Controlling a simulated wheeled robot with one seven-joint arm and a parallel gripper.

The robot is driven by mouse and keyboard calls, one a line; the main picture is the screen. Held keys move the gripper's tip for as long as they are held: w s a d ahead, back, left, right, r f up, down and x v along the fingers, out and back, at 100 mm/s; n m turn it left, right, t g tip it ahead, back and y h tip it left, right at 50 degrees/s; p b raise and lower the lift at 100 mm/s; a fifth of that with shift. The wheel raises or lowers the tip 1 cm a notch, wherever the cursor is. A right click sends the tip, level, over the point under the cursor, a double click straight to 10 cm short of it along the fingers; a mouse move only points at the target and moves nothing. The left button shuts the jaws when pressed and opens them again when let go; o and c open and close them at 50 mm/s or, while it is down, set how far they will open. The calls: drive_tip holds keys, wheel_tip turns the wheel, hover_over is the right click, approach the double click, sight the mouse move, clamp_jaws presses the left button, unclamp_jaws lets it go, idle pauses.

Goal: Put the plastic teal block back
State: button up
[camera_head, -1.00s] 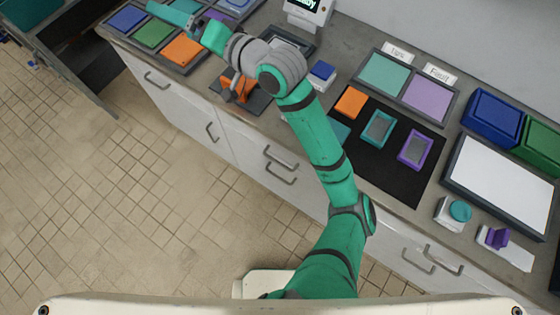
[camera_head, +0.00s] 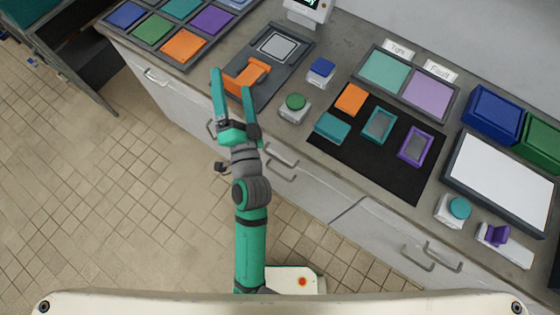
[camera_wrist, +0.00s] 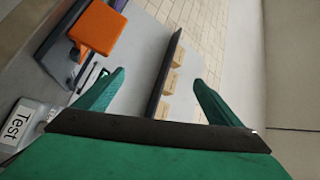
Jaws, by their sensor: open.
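The teal block (camera_head: 332,127) lies at the left front edge of the black mat (camera_head: 400,178), clear of my gripper. A teal frame-shaped piece (camera_head: 379,125) lies beside it on the mat. My gripper (camera_head: 231,82) is left of the mat at the counter's front edge, by an orange-handled device (camera_head: 247,76). In the wrist view my gripper (camera_wrist: 158,79) is open with nothing held between its fingers. The orange part (camera_wrist: 97,27) is ahead and to the left of the fingers there. The teal block is not seen in the wrist view.
An orange block (camera_head: 351,98) and a purple frame (camera_head: 415,146) also lie on the mat. A two-part tray (camera_head: 407,88) stands behind it, with a multicoloured tray (camera_head: 165,65) at far left. A green button (camera_head: 295,102) stands between device and mat.

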drive_tip(key=s+d+f+n+g+h, duration=0.1)
drive_tip(key=s+d+f+n+h, duration=0.15)
drive_tip(key=s+f, duration=0.5)
drive_tip(key=s+d+f+n+g+h, duration=0.1)
drive_tip(key=s+d+f+g+h, duration=0.1)
drive_tip(key=s+d+f, duration=0.5)
drive_tip(key=s+d+n+g, duration=0.1)
drive_tip(key=s+n, duration=0.5)
drive_tip(key=s, duration=1.1)
drive_tip(key=shift+d+f+n, duration=0.15)
drive_tip(key=shift+d+n, duration=0.2)
drive_tip(key=shift+d, duration=0.15)
